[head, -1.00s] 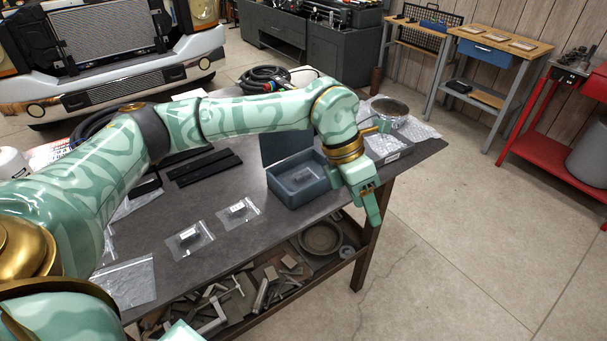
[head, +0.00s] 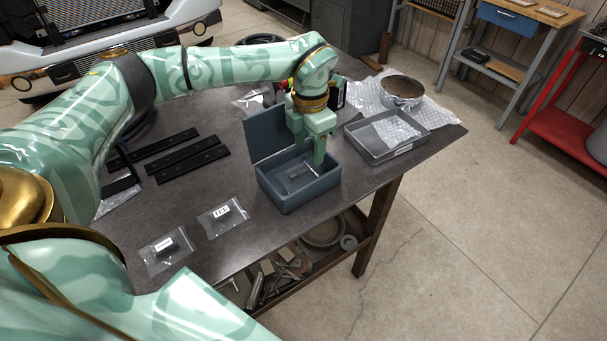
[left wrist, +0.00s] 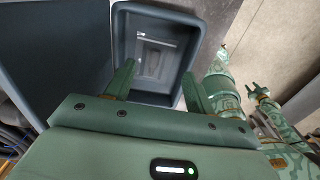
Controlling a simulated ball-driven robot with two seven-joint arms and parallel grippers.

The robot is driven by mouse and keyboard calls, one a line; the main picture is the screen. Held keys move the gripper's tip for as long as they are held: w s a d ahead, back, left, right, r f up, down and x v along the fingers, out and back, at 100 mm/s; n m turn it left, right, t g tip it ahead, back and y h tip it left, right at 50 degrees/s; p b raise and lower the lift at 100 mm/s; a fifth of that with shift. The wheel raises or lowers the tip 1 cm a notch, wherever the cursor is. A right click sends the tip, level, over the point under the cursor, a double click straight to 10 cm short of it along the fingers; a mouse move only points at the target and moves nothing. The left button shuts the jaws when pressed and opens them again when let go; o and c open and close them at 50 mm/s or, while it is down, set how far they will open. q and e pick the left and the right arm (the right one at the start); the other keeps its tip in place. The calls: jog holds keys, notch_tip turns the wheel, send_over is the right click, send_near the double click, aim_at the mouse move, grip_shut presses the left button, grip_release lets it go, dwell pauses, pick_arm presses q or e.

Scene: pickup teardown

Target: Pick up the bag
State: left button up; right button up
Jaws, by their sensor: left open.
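A clear bag (head: 296,174) with a small dark part lies inside the open blue-grey box (head: 290,200) on the workbench. It also shows in the left wrist view (left wrist: 150,62), on the box floor. My left gripper (head: 312,158) is over the box, pointing down, open and empty; in the left wrist view its two fingers (left wrist: 158,84) stand apart at the near side of the box. I cannot tell how far the fingertips are above the bag. Two more labelled bags lie on the bench, one nearer (head: 166,248) and one (head: 222,215) beside the box. My right arm shows small in the left wrist view.
The box's raised lid (head: 270,132) stands behind and left of my left gripper. A grey tray (head: 388,150) and a metal bowl (head: 402,90) on bubble wrap are to the right. Black bars (head: 180,155) lie at left. The bench (head: 215,265) is clear in front of the box.

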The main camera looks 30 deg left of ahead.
aim_at(304, 167)
pick_arm(q)
jog(key=shift+s+a+f, duration=0.1)
jog(key=shift+a+f, duration=0.15)
jog(key=shift+f, duration=0.25)
jog(key=shift+a+f, duration=0.25)
jog(key=shift+f, duration=0.2)
notch_tip(304, 167, down, 5)
jog(key=shift+s+r+b, duration=0.1)
jog(key=shift+r+b, duration=0.05)
jog(key=shift+b, duration=0.4)
pick_arm(e)
jog(key=shift+w+a+f, duration=0.2)
jog(key=shift+a+f, duration=0.05)
jog(key=shift+a, duration=0.3)
jog(key=shift+w+a+f, duration=0.15)
jog(key=shift+a+f, duration=0.1)
jog(key=shift+a, duration=0.3)
pick_arm(q)
jog(key=c, duration=1)
pick_arm(e)
jog(key=shift+d, duration=0.3)
